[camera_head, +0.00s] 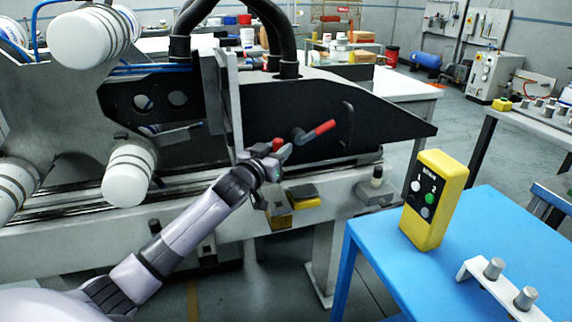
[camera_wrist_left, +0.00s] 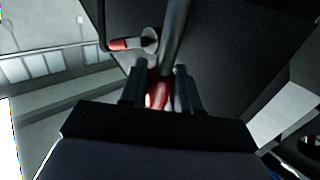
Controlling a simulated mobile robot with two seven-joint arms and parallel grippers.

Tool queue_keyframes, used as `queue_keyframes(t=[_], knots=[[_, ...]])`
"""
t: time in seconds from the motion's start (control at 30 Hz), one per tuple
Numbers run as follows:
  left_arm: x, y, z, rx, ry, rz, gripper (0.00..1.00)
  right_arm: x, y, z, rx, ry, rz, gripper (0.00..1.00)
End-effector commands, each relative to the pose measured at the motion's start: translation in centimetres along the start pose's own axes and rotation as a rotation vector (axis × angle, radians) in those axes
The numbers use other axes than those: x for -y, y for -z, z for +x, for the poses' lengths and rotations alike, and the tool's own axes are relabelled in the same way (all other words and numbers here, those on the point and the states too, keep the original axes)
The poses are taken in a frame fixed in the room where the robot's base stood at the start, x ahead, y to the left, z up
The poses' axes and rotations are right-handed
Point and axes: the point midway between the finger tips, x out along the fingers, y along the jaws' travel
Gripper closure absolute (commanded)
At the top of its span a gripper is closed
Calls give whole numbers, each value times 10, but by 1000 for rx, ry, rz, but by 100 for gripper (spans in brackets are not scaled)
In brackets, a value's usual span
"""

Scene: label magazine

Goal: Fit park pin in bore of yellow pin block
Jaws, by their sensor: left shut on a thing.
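My left gripper (camera_head: 275,165) is in front of the black side plate of the machine. In the left wrist view its fingers (camera_wrist_left: 160,88) are closed around a red grip with a grey rod (camera_wrist_left: 174,40) beyond it, which looks like the park pin. In the head view a bit of the red grip (camera_head: 278,145) shows just above the gripper. A yellow block (camera_head: 280,219) sits low on the machine's front beam, just below the gripper; it looks like the yellow pin block. Its bore cannot be made out. My right gripper is not in view.
A red-handled lever (camera_head: 318,131) stands out from the black plate (camera_head: 380,125), right of my gripper. Another yellow piece with a dark top (camera_head: 303,194) is on the beam. A blue table (camera_head: 470,240) at right carries a yellow button box (camera_head: 434,200).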

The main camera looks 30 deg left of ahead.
Motion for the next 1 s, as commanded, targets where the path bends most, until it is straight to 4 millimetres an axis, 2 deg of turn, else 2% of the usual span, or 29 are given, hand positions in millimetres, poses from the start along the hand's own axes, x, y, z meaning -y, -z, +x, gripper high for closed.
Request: queue_keyframes(t=[0.53,1.0], knots=[[1,3,0,1,3,-1,99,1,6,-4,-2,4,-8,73],[1,-41,0,1,3,0,99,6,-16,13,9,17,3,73]])
